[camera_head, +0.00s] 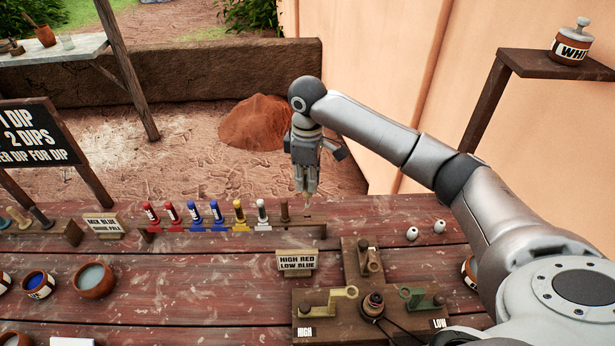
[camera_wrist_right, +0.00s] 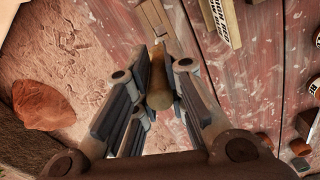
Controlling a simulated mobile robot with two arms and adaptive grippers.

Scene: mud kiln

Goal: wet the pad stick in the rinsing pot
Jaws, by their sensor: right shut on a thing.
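My right gripper (camera_head: 306,188) points down above the right end of the long wooden rack (camera_head: 314,231) at the back of the table. It is shut on a slim brown wooden stick, which shows between the fingers in the right wrist view (camera_wrist_right: 158,88). This looks like the pad stick; its pad end is not clear. A round terracotta pot (camera_head: 95,292) with pale grey water inside stands at the table's left and looks like the rinsing pot. It is well to the left of my right gripper. My left gripper is not in view.
The long rack holds several upright coloured sticks (camera_head: 215,214). A blue-filled pot (camera_head: 38,285) stands left of the water pot. A sign (camera_head: 297,262) and a wooden lever device (camera_head: 372,300) are at front centre. Bare tabletop (camera_head: 190,285) lies between the water pot and the device.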

